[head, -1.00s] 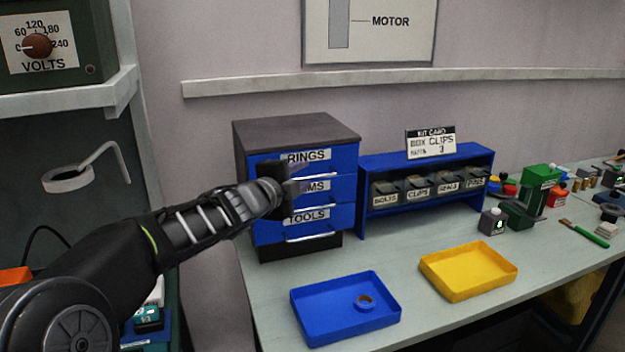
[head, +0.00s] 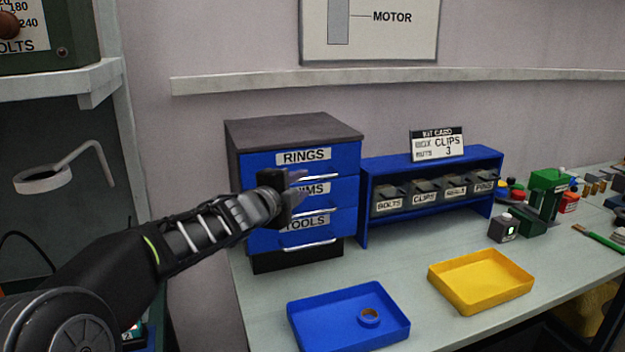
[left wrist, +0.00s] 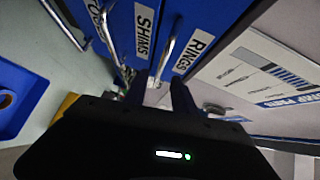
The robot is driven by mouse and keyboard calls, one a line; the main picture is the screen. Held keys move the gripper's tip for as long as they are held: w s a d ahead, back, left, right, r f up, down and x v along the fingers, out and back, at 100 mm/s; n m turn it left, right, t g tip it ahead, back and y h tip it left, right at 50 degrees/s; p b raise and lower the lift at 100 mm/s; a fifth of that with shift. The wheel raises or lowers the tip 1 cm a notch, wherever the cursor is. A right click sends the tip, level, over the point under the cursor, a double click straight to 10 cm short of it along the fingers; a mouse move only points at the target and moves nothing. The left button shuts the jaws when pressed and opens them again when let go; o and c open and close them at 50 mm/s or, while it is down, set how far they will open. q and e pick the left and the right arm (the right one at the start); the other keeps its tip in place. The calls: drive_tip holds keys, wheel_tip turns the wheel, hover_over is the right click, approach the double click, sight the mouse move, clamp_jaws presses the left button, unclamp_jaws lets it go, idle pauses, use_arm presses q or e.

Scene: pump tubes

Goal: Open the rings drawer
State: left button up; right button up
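The drawer cabinet (head: 292,134) stands on the bench with a dark top and blue fronts. The rings drawer (head: 251,162) is the top one, labelled RINGS, and looks shut. Its metal handle (head: 322,176) is partly hidden by my gripper. My left gripper (head: 302,187) is at the left part of the cabinet front, by the rings and shims drawers. In the left wrist view, my fingers (left wrist: 161,92) are apart, with the rings handle (left wrist: 166,56) running towards the gap between them. Contact cannot be told. My right gripper is not in view.
Below are the shims drawer (head: 335,191) and tools drawer (head: 338,225), both looking shut. A blue tray (head: 330,325) with a ring and a yellow tray (head: 480,283) lie in front. A blue bin rack (head: 432,165) stands right of the cabinet.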

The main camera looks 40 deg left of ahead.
sight(311, 179)
use_arm(q)
drive_tip(key=x, duration=0.7)
drive_tip(key=shift+f, duration=0.1)
drive_tip(key=shift+s, duration=0.1)
drive_tip(key=shift+c, duration=0.3)
clamp_jaws()
idle(0.8)
